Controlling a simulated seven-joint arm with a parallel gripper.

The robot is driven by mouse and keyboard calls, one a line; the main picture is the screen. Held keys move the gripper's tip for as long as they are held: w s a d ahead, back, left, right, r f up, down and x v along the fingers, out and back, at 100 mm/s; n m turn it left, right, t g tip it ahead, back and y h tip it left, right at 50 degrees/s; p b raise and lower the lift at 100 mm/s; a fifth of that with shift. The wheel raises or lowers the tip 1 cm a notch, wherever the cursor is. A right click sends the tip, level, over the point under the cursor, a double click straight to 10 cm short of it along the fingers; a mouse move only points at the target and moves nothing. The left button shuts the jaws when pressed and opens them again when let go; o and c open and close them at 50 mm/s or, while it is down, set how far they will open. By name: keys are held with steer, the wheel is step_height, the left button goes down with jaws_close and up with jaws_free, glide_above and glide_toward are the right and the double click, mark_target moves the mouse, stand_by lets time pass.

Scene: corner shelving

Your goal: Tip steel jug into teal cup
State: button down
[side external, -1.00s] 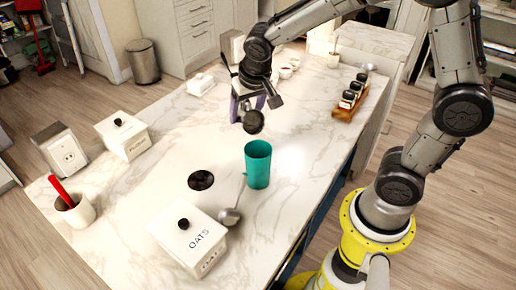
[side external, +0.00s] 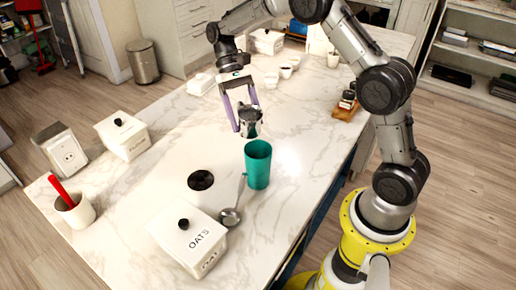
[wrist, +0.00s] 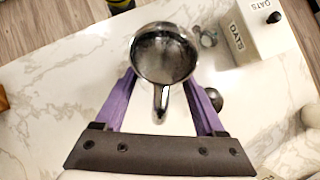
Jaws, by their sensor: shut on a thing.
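The steel jug (side external: 249,113) is held between the purple fingers of my gripper (side external: 247,118), in the air above the counter. The teal cup (side external: 257,170) stands upright on the counter, just in front of the jug in the side view. Jug and cup look apart there, but their exact gap is unclear. In the wrist view my gripper (wrist: 160,80) has its fingers on either side of the jug (wrist: 165,55), with the jug's open mouth facing the camera and its handle toward the palm. The teal cup is not visible in the wrist view.
The white OATS box (side external: 188,240), a metal spoon (side external: 231,215) and a dark-topped round item (side external: 201,181) lie near the cup. A white utensil pot (side external: 75,212) and another lidded box (side external: 124,138) stand left. A wooden rack (side external: 346,109) stands right.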

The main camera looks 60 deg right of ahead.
steer(key=shift+s+f+g, duration=0.1)
steer(key=shift+f+g, duration=0.05)
steer(key=shift+g, duration=0.15)
steer(key=shift+r, duration=1.5)
